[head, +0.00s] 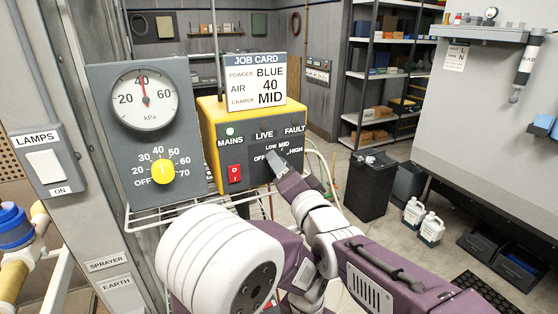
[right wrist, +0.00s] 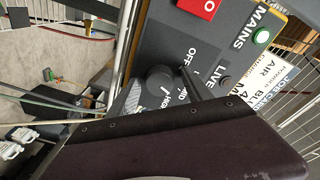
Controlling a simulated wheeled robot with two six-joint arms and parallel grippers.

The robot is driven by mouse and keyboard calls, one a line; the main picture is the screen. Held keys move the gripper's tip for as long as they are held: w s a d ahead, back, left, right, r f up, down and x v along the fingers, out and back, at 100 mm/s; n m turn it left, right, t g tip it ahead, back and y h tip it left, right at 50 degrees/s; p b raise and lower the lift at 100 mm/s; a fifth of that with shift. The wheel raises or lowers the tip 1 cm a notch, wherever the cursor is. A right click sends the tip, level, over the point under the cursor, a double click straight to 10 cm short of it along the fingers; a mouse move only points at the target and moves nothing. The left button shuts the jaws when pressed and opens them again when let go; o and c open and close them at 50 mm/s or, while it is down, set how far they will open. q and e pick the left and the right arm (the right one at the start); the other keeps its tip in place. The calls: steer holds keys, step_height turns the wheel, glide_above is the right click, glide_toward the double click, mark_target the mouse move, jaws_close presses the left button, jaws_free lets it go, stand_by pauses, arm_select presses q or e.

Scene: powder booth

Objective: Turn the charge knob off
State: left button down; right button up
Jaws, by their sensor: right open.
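The yellow control box (head: 206,112) with a dark front panel stands on a wire shelf in the head view. Its charge knob, marked OFF, LOW, MID and HIGH, is mostly hidden there behind my right gripper (head: 277,164). In the right wrist view the dark round charge knob (right wrist: 158,79) shows close up, near the OFF label. My right gripper (right wrist: 168,88) is open around or right beside the knob; I cannot tell whether it touches. The knob's pointer setting cannot be read. My left gripper is not in view.
A red mains switch (head: 234,174) and a lit green MAINS lamp (head: 230,131) are on the panel. The job card (head: 255,80) stands on top, reading MID for charge. A grey gauge box (head: 110,180) with a yellow knob (head: 163,171) stands close on the left.

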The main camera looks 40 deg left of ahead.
steer(key=shift+d, duration=0.2)
jaws_close()
steer(key=shift+f+n+g+y+b, duration=0.15)
steer(key=shift+n+y+b, duration=0.2)
steer(key=shift+n+b, duration=2)
steer(key=shift+n+g+y+b, duration=0.1)
steer(key=shift+n+y+b, duration=0.35)
steer(key=shift+n, duration=3.6)
steer(key=shift+f+n+g+y+b, duration=0.1)
steer(key=shift+n+g+y+b, duration=0.1)
steer(key=shift+n+b, duration=2.25)
steer(key=shift+n+p, duration=0.8)
steer(key=shift+n, duration=0.15)
steer(key=shift+a, duration=0.1)
jaws_free()
steer(key=shift+r, duration=0.1)
